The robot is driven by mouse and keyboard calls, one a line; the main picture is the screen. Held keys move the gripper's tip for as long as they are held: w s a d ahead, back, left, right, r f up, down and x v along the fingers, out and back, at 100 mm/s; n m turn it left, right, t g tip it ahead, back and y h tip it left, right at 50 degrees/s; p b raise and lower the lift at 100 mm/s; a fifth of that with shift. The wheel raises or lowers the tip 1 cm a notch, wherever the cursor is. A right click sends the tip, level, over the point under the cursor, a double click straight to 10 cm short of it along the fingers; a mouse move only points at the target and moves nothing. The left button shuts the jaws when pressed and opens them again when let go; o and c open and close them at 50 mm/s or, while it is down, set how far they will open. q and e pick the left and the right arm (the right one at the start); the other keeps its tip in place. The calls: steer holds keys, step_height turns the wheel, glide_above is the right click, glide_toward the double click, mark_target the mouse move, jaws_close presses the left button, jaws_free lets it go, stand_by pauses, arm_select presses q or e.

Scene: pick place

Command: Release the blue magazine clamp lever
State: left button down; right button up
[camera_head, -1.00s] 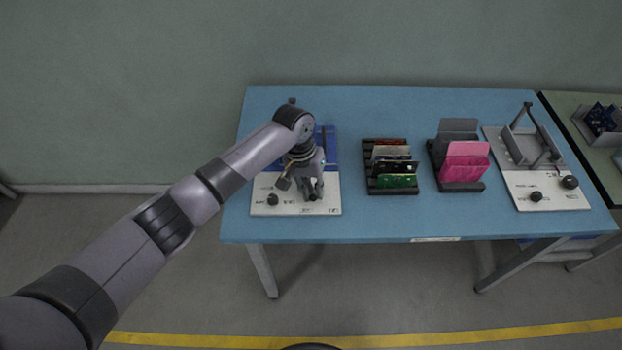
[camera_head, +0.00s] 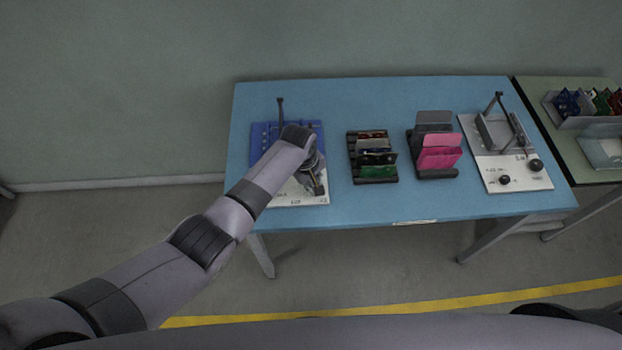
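The blue magazine fixture (camera_head: 262,134) stands at the left end of the blue table, with a white front plate (camera_head: 292,198). A dark upright post with a small top (camera_head: 281,108) rises at its back; I cannot tell whether this is the clamp lever. My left gripper (camera_head: 317,187) points down over the right side of the white plate. It is small and dark here, so its finger opening and any contact are unclear. My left arm hides the middle and front left of the fixture. My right gripper is not in view.
A black rack with several circuit boards (camera_head: 377,172) and a rack with pink and grey panels (camera_head: 438,156) stand right of the fixture. A grey fixture on a white plate (camera_head: 517,181) is at the right end. A green table (camera_head: 548,130) adjoins. Blue tabletop (camera_head: 365,208) is clear in front.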

arm_select(q)
steer(key=shift+w+d+r+n, duration=0.1)
steer(key=shift+d+n, duration=0.1)
steer(key=shift+n, duration=0.3)
steer(key=c, duration=1.6)
jaws_free()
step_height(320, 180, up, 12)
steer(key=s+a, duration=0.1)
steer(key=shift+s+a+f, duration=0.2)
steer(key=shift+a, duration=0.2)
